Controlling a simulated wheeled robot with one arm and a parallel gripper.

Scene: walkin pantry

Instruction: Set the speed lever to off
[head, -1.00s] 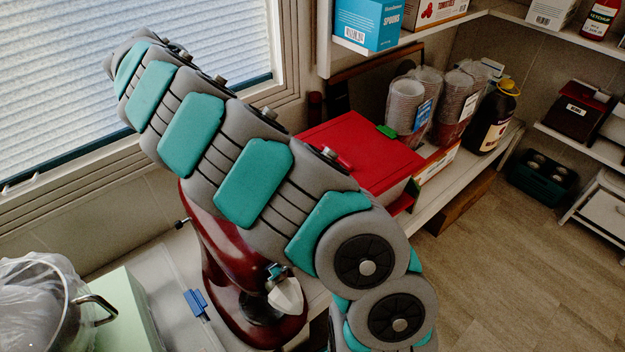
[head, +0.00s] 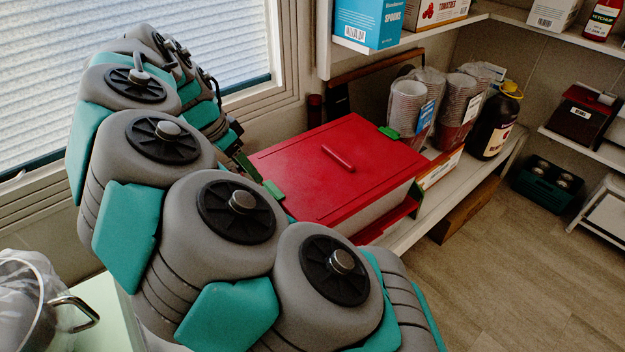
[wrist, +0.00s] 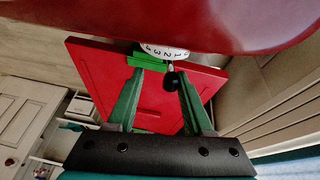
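In the wrist view the dark red mixer body (wrist: 160,22) fills the top. Below its edge is a white numbered speed dial (wrist: 163,50). The speed lever (wrist: 171,79), with a dark round knob, hangs beside the dial. My gripper (wrist: 159,78) is open, with its two green fingers pointing at the mixer. The knob shows between the fingertips, closer to the right one; I cannot tell whether they touch. In the head view my arm hides the mixer and the lever.
A red-lidded bin (head: 315,170) with green clips stands behind my arm on the shelf. Stacked cups (head: 408,105) and a dark bottle (head: 495,125) stand right of it. A pot with a clear bag (head: 22,300) is at lower left. The window is at upper left.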

